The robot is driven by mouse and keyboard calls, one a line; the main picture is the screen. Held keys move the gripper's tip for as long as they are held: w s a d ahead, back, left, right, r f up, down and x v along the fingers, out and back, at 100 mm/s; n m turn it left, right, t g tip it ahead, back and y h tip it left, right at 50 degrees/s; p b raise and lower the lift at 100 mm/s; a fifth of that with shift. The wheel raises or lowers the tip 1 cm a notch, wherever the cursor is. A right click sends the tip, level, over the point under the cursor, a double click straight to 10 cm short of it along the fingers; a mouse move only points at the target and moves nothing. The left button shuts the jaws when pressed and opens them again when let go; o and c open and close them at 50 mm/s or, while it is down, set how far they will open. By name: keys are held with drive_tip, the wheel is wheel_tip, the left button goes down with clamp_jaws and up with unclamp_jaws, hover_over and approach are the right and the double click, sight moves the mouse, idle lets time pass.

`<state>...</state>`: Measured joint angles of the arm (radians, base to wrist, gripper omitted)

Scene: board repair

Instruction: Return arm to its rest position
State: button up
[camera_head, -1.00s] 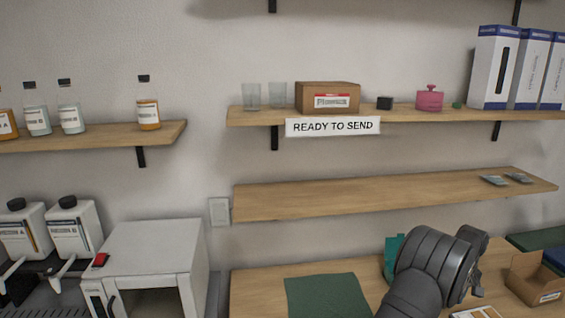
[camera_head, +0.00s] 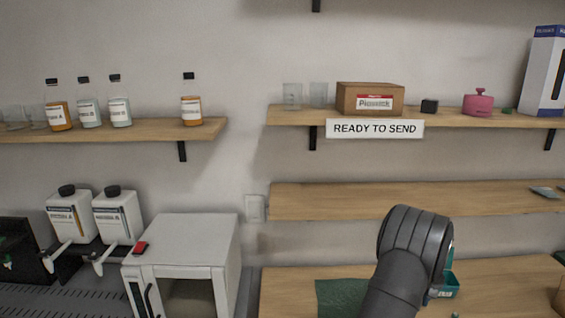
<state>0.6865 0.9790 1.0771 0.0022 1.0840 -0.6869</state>
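My arm (camera_head: 412,245) rises from the bottom edge of the head view, right of centre, in front of the workbench. Its dark grey rounded joint hides part of the bench and the lower shelf edge. My gripper's fingers do not show; they are out of sight or hidden behind the arm. A small teal object (camera_head: 447,288) shows at the right side of the arm, partly hidden. I cannot tell whether it is held or standing on the bench.
A wooden workbench (camera_head: 500,275) with a green mat (camera_head: 338,297) lies below. The lower shelf (camera_head: 340,198) is mostly bare. The upper shelf (camera_head: 285,115) bears a Pigwick-like labelled cardboard box (camera_head: 370,98). A white cabinet (camera_head: 190,240) stands left, near two white canisters (camera_head: 118,215).

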drive_tip(key=w+a+f, duration=0.1)
drive_tip(key=a, duration=0.5)
drive_tip(key=w+a+f, duration=0.1)
drive_tip(key=a, duration=0.6)
drive_tip(key=w+a+f, duration=0.1)
drive_tip(key=a, duration=0.6)
drive_tip(key=shift+w, duration=0.3)
drive_tip(key=s+a, duration=0.1)
drive_tip(key=a, duration=0.5)
drive_tip(key=s+a+f, duration=0.1)
drive_tip(key=a, duration=0.5)
drive_tip(key=s+a+f, duration=0.1)
drive_tip(key=s+a, duration=0.1)
drive_tip(key=a, duration=0.3)
drive_tip(key=shift+s+a+f, duration=0.1)
drive_tip(key=shift+a+f, duration=0.05)
drive_tip(key=shift+a, duration=0.25)
drive_tip(key=shift+s+a, duration=0.3)
drive_tip(key=shift+a, duration=0.25)
drive_tip(key=shift+o, duration=0.6)
